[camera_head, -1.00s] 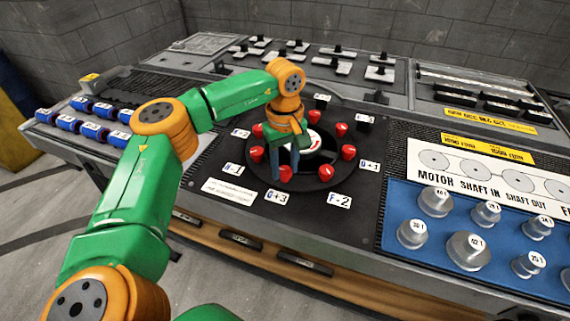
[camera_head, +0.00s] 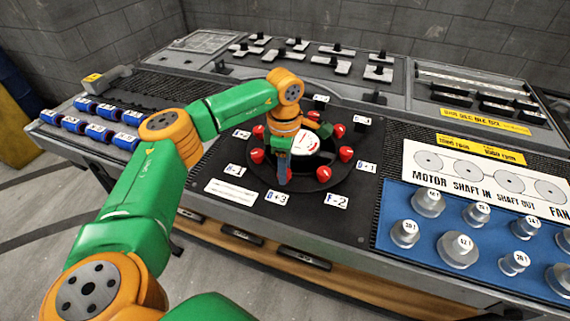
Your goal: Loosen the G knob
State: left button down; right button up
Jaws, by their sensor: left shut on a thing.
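A round dark dial plate (camera_head: 325,187) on the bench carries a ring of red knobs around a white centre disc (camera_head: 304,147). The G knob (camera_head: 289,175) is the red one at the near side, just behind the card that reads G+3 (camera_head: 278,197). My left gripper (camera_head: 284,171) points down from above and is shut on the G knob, its fingers seen nearly edge-on. The fingers cover most of the knob, so its turn and height cannot be told. My right gripper is not in view.
Other red knobs stand close by, at the right (camera_head: 323,174) and left (camera_head: 257,155). A card F+2 (camera_head: 336,201) lies in front. A blue tray (camera_head: 398,237) of weights is at the right. Blue rollers (camera_head: 98,132) are at the left.

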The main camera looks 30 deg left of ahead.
pick_arm(q)
jog(key=n+p, duration=0.1)
jog(key=n, duration=0.3)
jog(key=shift+n, duration=1.6)
jog(key=shift+f, duration=0.1)
jog(key=shift+c, duration=2.2)
grip_release()
notch_tip(320, 180, up, 7)
jog(key=shift+r, duration=0.1)
